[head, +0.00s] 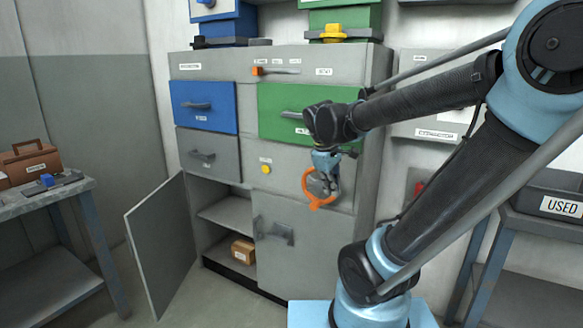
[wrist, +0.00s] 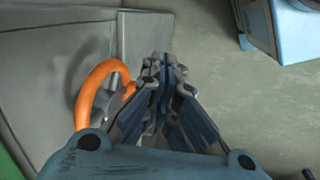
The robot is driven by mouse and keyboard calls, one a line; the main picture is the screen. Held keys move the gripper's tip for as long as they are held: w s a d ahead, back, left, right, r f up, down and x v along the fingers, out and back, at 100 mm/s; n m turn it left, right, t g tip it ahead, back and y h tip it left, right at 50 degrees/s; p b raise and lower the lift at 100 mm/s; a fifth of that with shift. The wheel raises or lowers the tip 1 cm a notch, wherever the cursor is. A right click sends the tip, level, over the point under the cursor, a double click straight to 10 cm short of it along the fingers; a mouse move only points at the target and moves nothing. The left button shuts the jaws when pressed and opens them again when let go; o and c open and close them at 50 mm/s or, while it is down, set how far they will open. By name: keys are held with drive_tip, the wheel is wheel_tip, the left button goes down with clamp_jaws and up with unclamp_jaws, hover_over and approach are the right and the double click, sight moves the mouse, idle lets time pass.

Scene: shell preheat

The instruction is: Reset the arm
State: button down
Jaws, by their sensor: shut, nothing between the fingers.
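My gripper (head: 328,186) is shut and empty in front of the grey cabinet (head: 222,62), pointing down. In the wrist view the fingertips of my gripper (wrist: 163,64) are together. An orange ring-shaped handwheel (head: 310,190) on the cabinet front is close behind my gripper and partly hidden by it. The handwheel (wrist: 86,92) also shows in the wrist view, just left of the fingers. I cannot tell whether they touch.
The lower left cabinet door (head: 162,248) stands open, with a brown box (head: 243,251) inside. A blue drawer (head: 204,107) and a green drawer (head: 285,112) are shut. A side table (head: 45,198) is at left, a bin marked USED (head: 560,205) at right. Floor in front is clear.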

drive_tip(key=s+d+f+m+y, duration=0.2)
drive_tip(key=s+d+f+m, duration=0.4)
drive_tip(key=s+f+m, duration=0.4)
drive_tip(key=s, duration=0.3)
drive_tip(key=shift+d+f, duration=0.15)
